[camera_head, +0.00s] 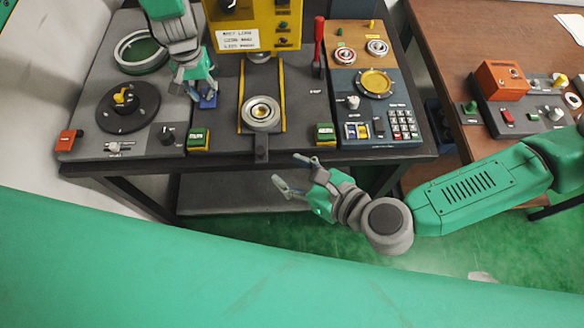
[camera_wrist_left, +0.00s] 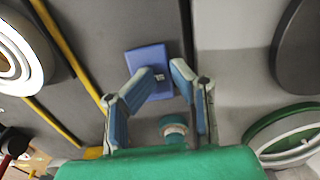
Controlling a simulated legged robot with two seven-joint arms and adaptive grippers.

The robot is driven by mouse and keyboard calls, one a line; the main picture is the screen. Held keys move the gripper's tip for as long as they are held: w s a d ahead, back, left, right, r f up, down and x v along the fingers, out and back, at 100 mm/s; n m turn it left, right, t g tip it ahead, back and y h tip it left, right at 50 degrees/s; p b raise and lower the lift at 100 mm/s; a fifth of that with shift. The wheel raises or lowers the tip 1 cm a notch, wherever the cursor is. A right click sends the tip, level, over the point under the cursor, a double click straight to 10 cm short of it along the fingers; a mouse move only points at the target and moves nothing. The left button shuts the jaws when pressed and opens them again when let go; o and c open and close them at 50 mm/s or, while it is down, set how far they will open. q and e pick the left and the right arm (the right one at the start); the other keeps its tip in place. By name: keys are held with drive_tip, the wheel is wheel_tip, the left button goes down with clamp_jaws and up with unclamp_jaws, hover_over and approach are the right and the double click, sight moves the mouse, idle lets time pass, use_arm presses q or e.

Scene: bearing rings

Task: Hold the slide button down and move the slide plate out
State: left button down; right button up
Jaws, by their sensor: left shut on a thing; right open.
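The slide plate (camera_head: 262,82) is a dark plate between two yellow rails, with a metal ring (camera_head: 261,112) on it and a dark tab (camera_head: 261,149) at its front end. A blue square block (camera_head: 208,101), perhaps the slide button, is left of the rails. My left gripper (camera_head: 194,95) is shut on this block; in the left wrist view the block (camera_wrist_left: 148,58) shows between and beyond the fingertips. My right gripper (camera_head: 288,172) is open and empty, in front of the bench edge and below right of the tab.
Green-and-yellow buttons (camera_head: 199,139) (camera_head: 324,134) flank the tab. A yellow machine (camera_head: 255,25) stands over the plate's back end. A red-handled tool (camera_head: 319,42) and a keypad panel (camera_head: 375,110) are at right.

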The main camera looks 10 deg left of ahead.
use_arm(q)
drive_tip(key=shift+d, duration=0.6)
use_arm(e)
drive_tip(key=shift+s+d+r, duration=0.25)
drive_tip(key=shift+s+d, duration=0.05)
drive_tip(key=shift+d, duration=0.05)
use_arm(q)
drive_tip(key=c, duration=1.2)
unclamp_jaws()
drive_tip(key=shift+d, duration=0.1)
drive_tip(key=shift+w+d+r, duration=0.1)
drive_tip(key=shift+d, duration=0.25)
drive_tip(key=shift+a, duration=0.8)
wheel_tip(320, 180, up, 12)
drive_tip(key=shift+a+f, duration=0.15)
drive_tip(key=shift+f, duration=0.05)
